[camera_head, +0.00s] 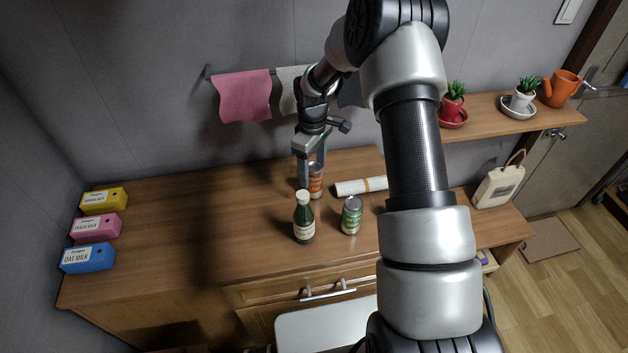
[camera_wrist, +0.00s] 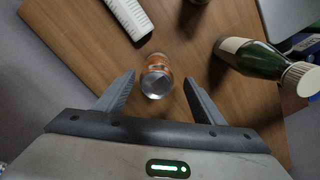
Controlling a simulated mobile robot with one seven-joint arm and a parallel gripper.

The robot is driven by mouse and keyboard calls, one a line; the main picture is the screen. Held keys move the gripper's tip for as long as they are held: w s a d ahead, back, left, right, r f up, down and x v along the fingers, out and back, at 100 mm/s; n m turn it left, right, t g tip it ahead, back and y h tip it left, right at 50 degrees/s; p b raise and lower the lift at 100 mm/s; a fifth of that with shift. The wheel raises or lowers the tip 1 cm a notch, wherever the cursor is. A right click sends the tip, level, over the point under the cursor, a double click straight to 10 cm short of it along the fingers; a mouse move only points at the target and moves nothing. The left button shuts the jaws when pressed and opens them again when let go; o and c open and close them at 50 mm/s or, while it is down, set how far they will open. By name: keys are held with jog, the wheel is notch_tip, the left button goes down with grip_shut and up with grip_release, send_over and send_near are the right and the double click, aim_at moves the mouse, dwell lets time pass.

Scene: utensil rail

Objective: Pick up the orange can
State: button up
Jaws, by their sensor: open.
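The orange can (camera_head: 316,182) stands upright on the wooden counter (camera_head: 190,215), behind the green bottle. My gripper (camera_head: 309,180) is over it from above and hides part of it in the head view. In the wrist view the can (camera_wrist: 157,76) shows its silver top and orange side, between and slightly beyond the tips of my open gripper (camera_wrist: 158,82). The fingers look apart from the can, with space on both sides. Whether they reach down beside it I cannot tell.
A green bottle with a cream cap (camera_head: 303,220) and a green can (camera_head: 351,215) stand close in front. Milk cartons (camera_head: 97,228) stand at the left end. The counter's left middle is clear.

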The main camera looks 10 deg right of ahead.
aim_at(314, 183)
jog(key=shift+w+d+f+p, duration=0.1)
jog(key=shift+f+p, duration=0.1)
jog(key=shift+f, duration=1.5)
jog(key=shift+w+d+f+p, duration=0.1)
jog(key=shift+f+p, duration=0.1)
jog(key=shift+f, duration=1.5)
jog(key=c, duration=1.1)
